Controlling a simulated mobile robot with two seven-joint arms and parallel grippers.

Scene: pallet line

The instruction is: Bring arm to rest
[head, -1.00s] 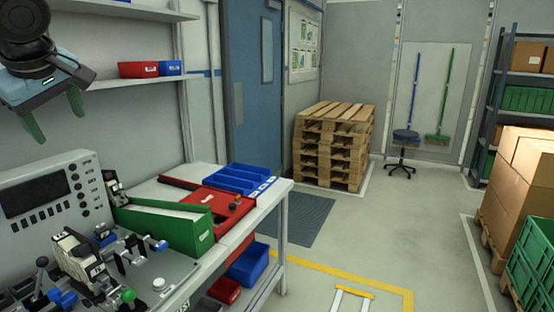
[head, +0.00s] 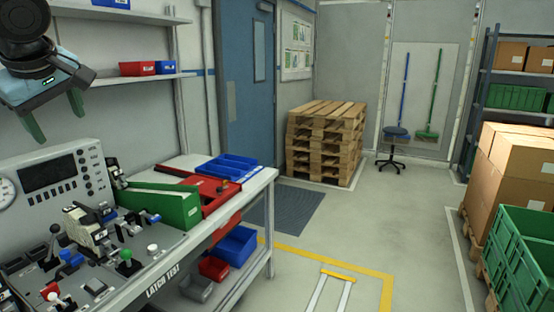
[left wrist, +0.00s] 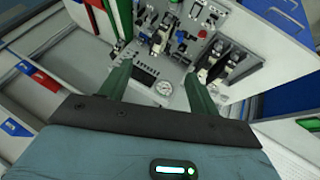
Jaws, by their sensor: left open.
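My left gripper (head: 57,122) is at the upper left of the head view, raised above the test bench. Its two green fingers are apart with nothing between them. In the left wrist view the fingers (left wrist: 157,82) also stand apart, with the bench's control panel beyond them. My right gripper does not show in either view.
Stacked pallets (head: 325,145), a stool (head: 395,133) and cartons (head: 520,165) stand beyond. The middle floor (head: 350,230) is clear.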

